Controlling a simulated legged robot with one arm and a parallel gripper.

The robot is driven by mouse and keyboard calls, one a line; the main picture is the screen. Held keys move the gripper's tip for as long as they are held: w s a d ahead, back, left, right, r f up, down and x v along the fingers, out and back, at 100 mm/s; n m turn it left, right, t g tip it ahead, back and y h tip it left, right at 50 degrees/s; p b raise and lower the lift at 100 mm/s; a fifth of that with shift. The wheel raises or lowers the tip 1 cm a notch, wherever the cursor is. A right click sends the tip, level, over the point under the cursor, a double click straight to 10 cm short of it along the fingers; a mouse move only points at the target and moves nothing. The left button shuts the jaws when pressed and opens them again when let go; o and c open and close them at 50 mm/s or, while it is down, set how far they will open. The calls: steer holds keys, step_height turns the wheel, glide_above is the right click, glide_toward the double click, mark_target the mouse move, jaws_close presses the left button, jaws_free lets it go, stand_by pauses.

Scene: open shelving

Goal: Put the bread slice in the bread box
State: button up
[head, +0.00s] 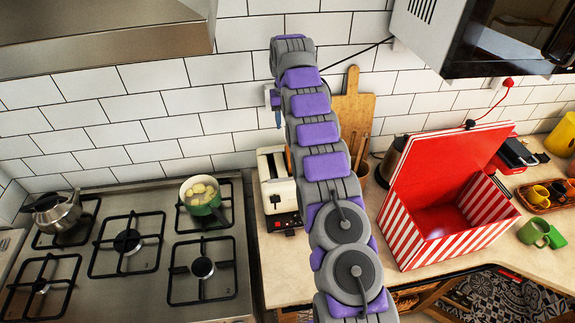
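The bread box (405,240) is a red-and-white striped box on the counter at the right, with its red lid raised and its red inside showing empty. My arm reaches up through the middle of the view, and my gripper (276,108) is at its far end, high in front of the tiled wall and above the toaster (284,200). The gripper is small and partly hidden by the arm, so its opening does not show clearly. I cannot make out a bread slice; a small brownish strip shows beside the arm at the toaster, but I cannot tell what it is.
A stove (128,285) with a kettle (57,213) and a green pot (203,201) fills the left. A wooden cutting board (355,103) leans on the wall. A microwave (465,35) overhangs at upper right. A green mug (533,233) stands right of the box.

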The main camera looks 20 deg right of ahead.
mark_target(289, 155)
steer(key=f, duration=0.3)
steer(key=f+b, duration=0.1)
steer(key=f, duration=0.2)
steer(key=d+f+b, duration=0.1)
steer(key=f, duration=0.3)
steer(key=shift+a+f, duration=0.3)
steer(key=shift+a, duration=0.3)
steer(key=shift+a+f, duration=0.1)
steer(key=shift+f, duration=0.05)
steer(key=f, duration=0.1)
steer(key=d+f, duration=0.1)
steer(key=f, duration=0.3)
steer(key=shift+s+d, duration=0.2)
steer(key=shift+d, duration=0.15)
steer(key=shift+a+r, duration=0.1)
steer(key=shift+a, duration=0.5)
steer(key=shift+c, duration=0.4)
steer(key=shift+a, duration=0.2)
steer(key=c, duration=0.3)
steer(key=shift+d, duration=0.25)
steer(key=c, duration=0.3)
steer(key=shift+d, duration=0.3)
jaws_close()
